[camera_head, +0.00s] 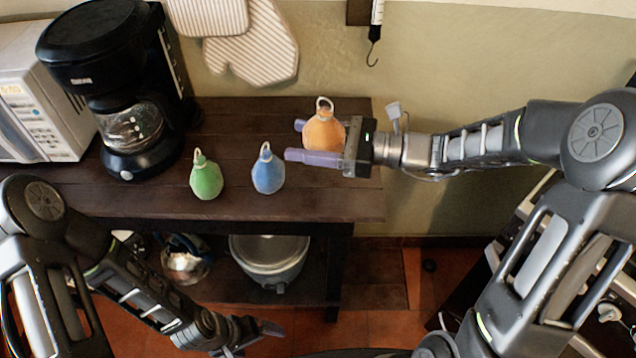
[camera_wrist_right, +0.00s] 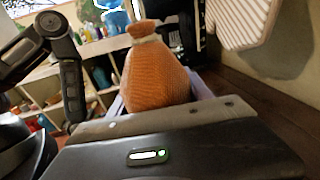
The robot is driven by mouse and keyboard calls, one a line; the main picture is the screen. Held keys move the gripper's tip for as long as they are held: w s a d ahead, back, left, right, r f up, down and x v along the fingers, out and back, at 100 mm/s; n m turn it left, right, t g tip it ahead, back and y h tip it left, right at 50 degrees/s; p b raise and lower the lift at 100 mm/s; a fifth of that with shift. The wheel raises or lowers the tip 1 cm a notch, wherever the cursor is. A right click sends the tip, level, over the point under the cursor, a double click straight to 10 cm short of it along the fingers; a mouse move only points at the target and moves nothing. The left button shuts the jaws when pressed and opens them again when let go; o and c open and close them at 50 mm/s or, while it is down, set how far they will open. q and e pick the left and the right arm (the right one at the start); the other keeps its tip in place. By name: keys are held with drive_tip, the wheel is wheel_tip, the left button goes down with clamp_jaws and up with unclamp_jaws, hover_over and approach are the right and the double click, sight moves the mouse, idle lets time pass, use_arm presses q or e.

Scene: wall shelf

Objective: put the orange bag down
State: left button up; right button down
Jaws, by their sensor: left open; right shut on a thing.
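The orange bag (camera_head: 324,132), a small pouch with a tied neck and a pale loop on top, is upright at the right end of the dark wooden shelf. My right gripper (camera_head: 306,140) comes from the right and is shut on it, with its lilac fingers on either side. I cannot tell whether its bottom touches the shelf. In the right wrist view the orange bag (camera_wrist_right: 158,75) stands between the fingers, its base hidden by the gripper body. My left gripper (camera_head: 262,332) is open and empty, low in front of the shelf.
A green bag (camera_head: 206,178) and a blue bag (camera_head: 268,172) stand left of the orange one. A black coffee maker (camera_head: 120,90) and a microwave (camera_head: 38,95) stand further left. The shelf top (camera_head: 245,112) behind the bags is bare. A pot (camera_head: 270,262) sits on the lower level.

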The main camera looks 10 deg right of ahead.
wheel_tip(320, 180, down, 5)
drive_tip(key=shift+f, duration=0.15)
wheel_tip(320, 180, down, 4)
drive_tip(key=shift+f, duration=0.1)
idle(0.5)
